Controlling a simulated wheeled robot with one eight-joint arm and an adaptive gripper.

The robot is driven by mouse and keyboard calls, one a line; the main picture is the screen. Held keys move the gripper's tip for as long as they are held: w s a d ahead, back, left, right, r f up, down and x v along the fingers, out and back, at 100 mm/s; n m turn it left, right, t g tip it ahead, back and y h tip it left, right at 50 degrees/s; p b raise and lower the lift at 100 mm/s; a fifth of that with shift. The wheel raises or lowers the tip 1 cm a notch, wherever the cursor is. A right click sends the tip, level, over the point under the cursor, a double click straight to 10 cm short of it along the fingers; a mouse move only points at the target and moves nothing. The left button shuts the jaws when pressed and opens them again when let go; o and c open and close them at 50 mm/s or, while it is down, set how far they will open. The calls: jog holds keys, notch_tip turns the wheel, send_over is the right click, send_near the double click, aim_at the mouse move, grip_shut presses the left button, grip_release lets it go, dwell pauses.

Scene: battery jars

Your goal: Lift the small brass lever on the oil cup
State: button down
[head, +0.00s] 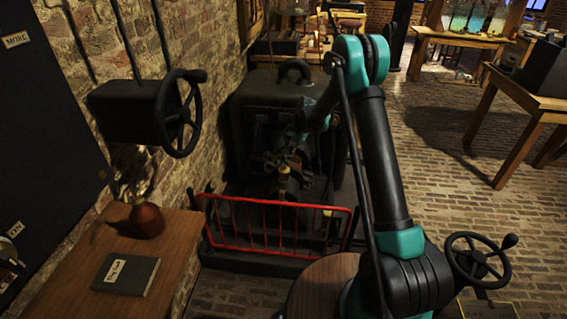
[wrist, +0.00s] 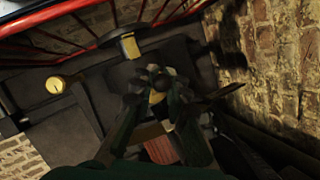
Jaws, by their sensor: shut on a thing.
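My gripper (head: 290,160) reaches down to the front of a dark machine (head: 270,100) behind a red railing. In the wrist view my gripper (wrist: 158,80) has its fingers closed together around something small, with a pale bit (wrist: 157,97) showing between them. This seems to be the brass lever, but its shape is mostly hidden by the dark fingers. A small brass-coloured fitting (head: 283,182), perhaps the oil cup, stands just below the gripper in the head view. I cannot tell how far the lever is tilted.
The red railing (head: 275,206) stands in front of the machine. A wooden table (head: 165,270) with a book (head: 126,274) and a red vase (head: 147,220) is at left. A black handwheel (head: 180,115) juts from the brick wall. The brick floor at right is mostly clear.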

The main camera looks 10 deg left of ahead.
jog(key=shift+w+r+g, duration=0.1)
jog(key=shift+w+g, duration=0.35)
jog(key=shift+g, duration=0.55)
jog(key=c, duration=1.5)
grip_release()
jog(key=shift+w+r, duration=0.1)
jog(key=v, duration=1.1)
jog(key=shift+w+d+r, duration=0.2)
jog(key=shift+d+r, duration=0.05)
jog(key=shift+d, duration=0.05)
